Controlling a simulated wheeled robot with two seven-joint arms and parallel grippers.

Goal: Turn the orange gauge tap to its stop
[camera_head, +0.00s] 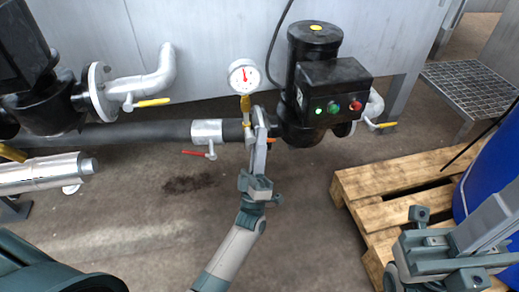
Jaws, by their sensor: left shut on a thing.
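The round white gauge (244,76) with a red needle stands on a brass-yellow stem above the dark horizontal pipe. A small bit of the orange tap handle (271,139) shows just right of my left gripper's fingers, below the gauge. My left gripper (259,125) reaches up from the bottom middle and is shut on the tap handle. Its fingers hide most of the handle, so its exact angle cannot be told. My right gripper (430,250) is at the lower right, apart from the pipework; its fingers are not clear.
A black pump with a button box (333,92) stands close right of the gauge. A red lever (196,153) lies left of my gripper. Yellow levers (152,102) sit on other valves. A wooden pallet (395,180) and blue drum (492,175) are at right.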

